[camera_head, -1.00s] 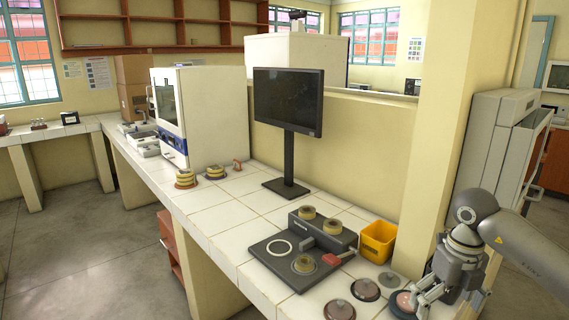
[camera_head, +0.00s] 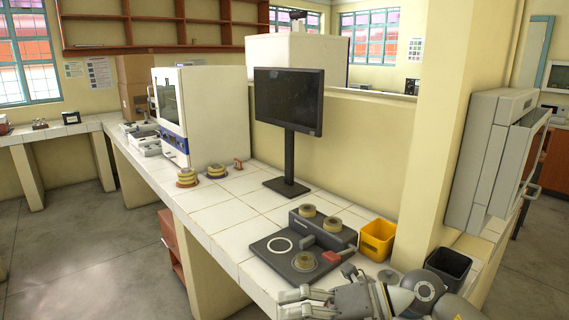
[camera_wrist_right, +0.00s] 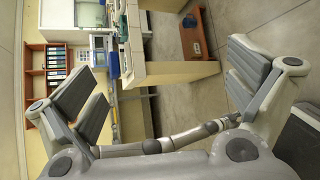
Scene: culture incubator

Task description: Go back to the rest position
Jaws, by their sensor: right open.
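My right gripper (camera_head: 292,303) is at the bottom of the head view, over the front part of the bench, its fingers pointing left. In the right wrist view (camera_wrist_right: 165,90) its two finger pads stand wide apart with nothing between them. My right arm and gripper hide part of the bench's near end. My left gripper is not in view.
The white bench (camera_head: 215,212) carries a dark device (camera_head: 270,265) with tan rings, a yellow bin (camera_head: 377,240), a black bin (camera_head: 448,265), a monitor (camera_head: 288,105) and a white incubator (camera_head: 205,120). The floor (camera_head: 90,270) at left is clear.

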